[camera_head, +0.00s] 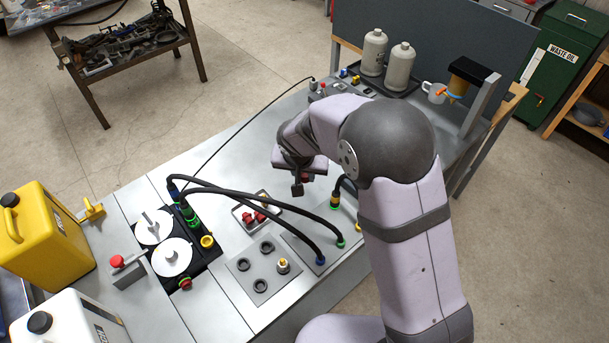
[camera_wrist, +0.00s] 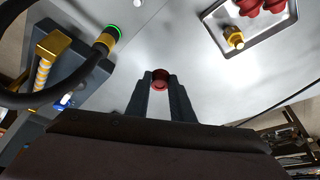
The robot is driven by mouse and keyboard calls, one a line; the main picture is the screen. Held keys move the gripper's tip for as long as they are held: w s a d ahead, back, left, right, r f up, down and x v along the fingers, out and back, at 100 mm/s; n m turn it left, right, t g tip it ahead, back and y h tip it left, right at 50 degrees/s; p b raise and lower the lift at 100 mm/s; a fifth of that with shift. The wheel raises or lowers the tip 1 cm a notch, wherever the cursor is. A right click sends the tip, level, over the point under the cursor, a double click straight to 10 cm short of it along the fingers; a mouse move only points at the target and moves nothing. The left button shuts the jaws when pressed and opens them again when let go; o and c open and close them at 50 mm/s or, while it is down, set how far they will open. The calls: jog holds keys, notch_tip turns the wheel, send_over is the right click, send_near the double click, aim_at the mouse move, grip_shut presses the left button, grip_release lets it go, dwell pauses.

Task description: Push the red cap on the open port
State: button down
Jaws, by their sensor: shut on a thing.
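My gripper (camera_wrist: 160,82) is shut on a red cap (camera_wrist: 159,77), which sits between the fingertips in the wrist view. In the head view my gripper (camera_head: 298,187) hangs above the bench, right of the small tray; the held cap is hard to make out there. A black unit (camera_head: 203,257) with two white discs stands to the left. It has a yellow-ringed fitting (camera_head: 207,241) with no hose on it and a red piece (camera_head: 185,283) at its front. I cannot tell for certain which fitting is the open port.
A metal tray (camera_head: 236,210) holds red caps (camera_head: 248,218); in the wrist view a brass fitting (camera_wrist: 235,40) lies there too. Black hoses (camera_head: 270,192) arch over the bench from the black unit. A plate (camera_head: 240,265) with black rings lies in front. Yellow (camera_head: 50,240) and white jugs stand left.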

jog(key=shift+r, duration=0.4)
jog(key=s+a+r+n+g+y, duration=0.2)
jog(key=s+a+n+g, duration=0.1)
jog(key=s+a+n, duration=0.6)
jog(key=s+a+r+n+g+y+p, duration=0.1)
jog(key=s+a+r+n+g+y, duration=0.1)
jog(key=s+a+n, duration=0.7)
jog(key=a+r+n+g, duration=0.1)
jog(key=a+n, duration=0.3)
jog(key=n, duration=0.1)
jog(key=shift+s+r+n+y, duration=0.3)
jog(key=shift+s+n, duration=0.05)
jog(key=shift+n, duration=0.05)
jog(key=shift+f, duration=0.15)
jog(key=shift+f+b, duration=1.2)
jog(key=shift+f, duration=1.15)
